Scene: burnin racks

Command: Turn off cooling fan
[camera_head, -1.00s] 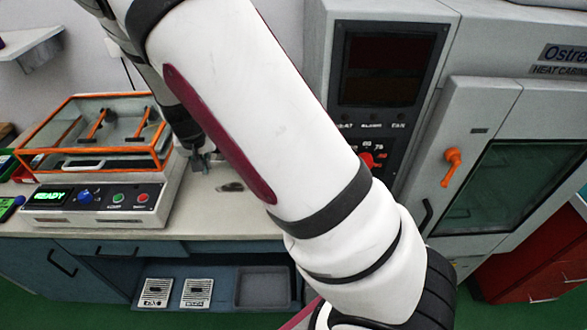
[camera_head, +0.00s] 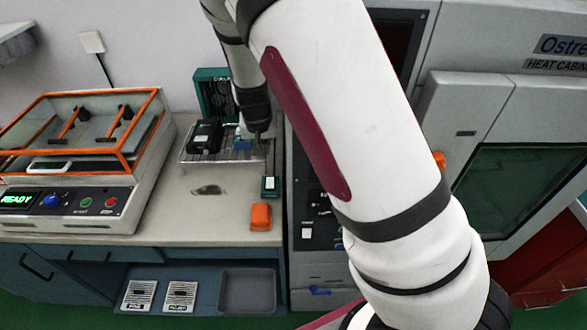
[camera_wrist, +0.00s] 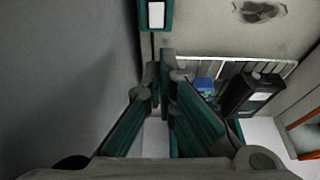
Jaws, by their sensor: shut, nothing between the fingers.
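A teal upright box (camera_head: 212,88) stands against the wall behind a wire rack (camera_head: 188,158); it may be the cooling fan, but its switch cannot be made out. On the rack are a black box (camera_head: 203,136) and a small blue item (camera_head: 242,144), also in the wrist view (camera_wrist: 205,84). My gripper (camera_head: 258,134) points down over the rack's right part. In the wrist view my gripper (camera_wrist: 160,72) has its teal fingers together and empty, left of the blue item and black box (camera_wrist: 250,95). Whether the fingertips touch anything cannot be told.
A teal item with a white label (camera_head: 270,186) and an orange block (camera_head: 261,217) lie near the bench's right edge. An orange-framed machine (camera_head: 125,210) reading READY stands left. The heat cabinet (camera_head: 480,85) is right; my arm hides most of its panel.

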